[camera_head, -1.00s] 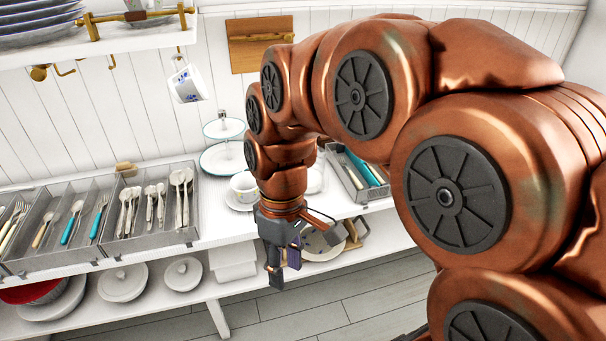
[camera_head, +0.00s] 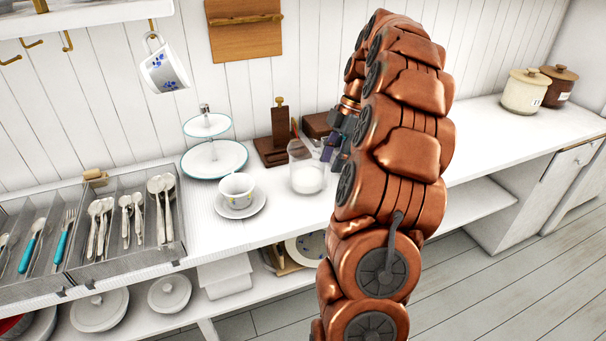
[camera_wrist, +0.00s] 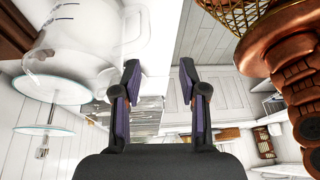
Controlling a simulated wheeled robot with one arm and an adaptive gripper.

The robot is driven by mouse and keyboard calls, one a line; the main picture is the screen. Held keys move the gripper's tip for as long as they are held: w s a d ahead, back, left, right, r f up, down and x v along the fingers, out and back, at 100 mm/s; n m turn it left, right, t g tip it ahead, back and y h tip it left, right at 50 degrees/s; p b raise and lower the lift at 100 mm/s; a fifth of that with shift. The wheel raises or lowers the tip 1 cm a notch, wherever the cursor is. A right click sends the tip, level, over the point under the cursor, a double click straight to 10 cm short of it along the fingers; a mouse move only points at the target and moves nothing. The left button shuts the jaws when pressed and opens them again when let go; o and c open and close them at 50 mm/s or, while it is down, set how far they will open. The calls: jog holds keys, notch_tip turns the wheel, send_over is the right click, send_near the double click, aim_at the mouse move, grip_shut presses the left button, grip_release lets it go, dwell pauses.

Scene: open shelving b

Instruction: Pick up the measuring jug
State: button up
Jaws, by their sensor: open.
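The measuring jug (camera_head: 306,172) is clear, with white showing in its lower part. It stands upright on the white counter, right of the cup and saucer. My gripper (camera_head: 333,148) is close to its right side, partly hidden by my own arm. In the wrist view the jug (camera_wrist: 85,40) looms large at the upper left, with its handle side toward the fingers. My open gripper (camera_wrist: 160,72) has nothing between its fingers; the jug lies to the left of them.
A cup (camera_head: 236,186) on a saucer and a two-tier stand (camera_head: 214,160) are left of the jug. A dark wooden holder (camera_head: 278,145) stands behind it. Cutlery trays (camera_head: 120,225) are at left. Lidded canisters (camera_head: 525,92) stand far right; the counter before them is clear.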

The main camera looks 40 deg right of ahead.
aim_at(330, 189)
jog(key=shift+n, duration=0.5)
jog(key=shift+w+d+f+p, duration=0.15)
jog(key=shift+f, duration=1.3)
jog(key=shift+w+d+f+p, duration=0.2)
jog(key=shift+f, duration=1.25)
jog(key=shift+w+d+f+p, duration=0.15)
jog(key=shift+f, duration=1.3)
grip_shut()
